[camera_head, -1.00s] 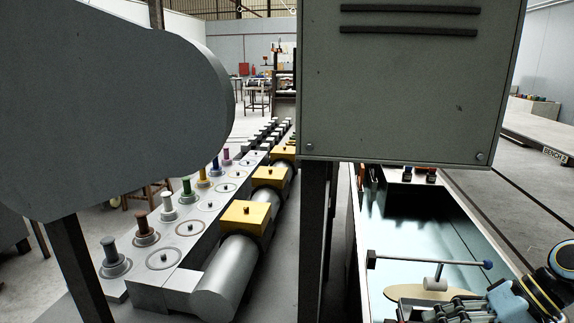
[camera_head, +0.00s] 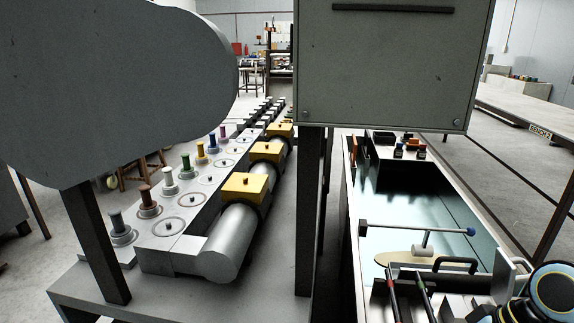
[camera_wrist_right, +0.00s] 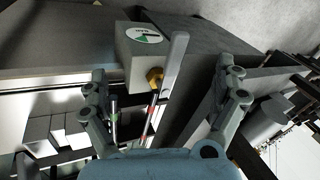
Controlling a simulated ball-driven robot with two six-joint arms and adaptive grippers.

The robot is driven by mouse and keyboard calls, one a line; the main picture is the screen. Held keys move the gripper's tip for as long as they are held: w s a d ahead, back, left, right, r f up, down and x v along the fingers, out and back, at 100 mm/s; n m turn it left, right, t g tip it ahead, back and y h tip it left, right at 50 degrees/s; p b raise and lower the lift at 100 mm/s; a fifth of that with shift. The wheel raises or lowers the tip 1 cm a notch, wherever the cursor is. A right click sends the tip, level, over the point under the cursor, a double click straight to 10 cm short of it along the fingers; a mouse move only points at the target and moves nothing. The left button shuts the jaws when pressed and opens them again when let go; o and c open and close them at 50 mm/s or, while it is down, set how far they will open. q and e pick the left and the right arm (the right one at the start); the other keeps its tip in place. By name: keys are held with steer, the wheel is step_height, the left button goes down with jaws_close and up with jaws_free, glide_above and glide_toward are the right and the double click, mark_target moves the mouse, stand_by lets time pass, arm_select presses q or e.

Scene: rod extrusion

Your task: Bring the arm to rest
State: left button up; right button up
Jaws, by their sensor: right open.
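My right arm (camera_head: 545,290), with black, blue and yellow joints, enters the head view at the lower right, beside the front end of a pale blue tray. Its gripper cannot be made out clearly there. In the right wrist view my right gripper (camera_wrist_right: 165,100) is open, its two grey fingers spread wide with nothing held. My left gripper is out of view.
The pale blue tray (camera_head: 455,190) holds a bar with a blue end (camera_head: 415,229) and a beige disc (camera_head: 400,259). A grey extruder barrel (camera_head: 232,245) with yellow blocks and several coloured knobs stands left. A grey cabinet (camera_head: 385,75) hangs above. A labelled box (camera_wrist_right: 135,52) is near the gripper.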

steer(key=s+d+r+t+h, duration=0.1)
steer(key=s+r+t+h, duration=0.1)
steer(key=s+r+h, duration=0.6)
steer(key=s+d+f+g+y+b, duration=0.1)
steer(key=s+f, duration=0.1)
steer(key=f, duration=1.1)
steer(key=s+d+f+y+b, duration=0.1)
steer(key=s+d+f+y, duration=0.1)
steer(key=f, duration=1.1)
steer(key=s+f+g+b, duration=0.1)
steer(key=s+f+b, duration=0.1)
steer(key=s+f, duration=1.7)
steer(key=shift+d+f, duration=0.3)
steer(key=shift+d, duration=0.15)
steer(key=shift+s, duration=0.1)
steer(key=shift+c, duration=0.4)
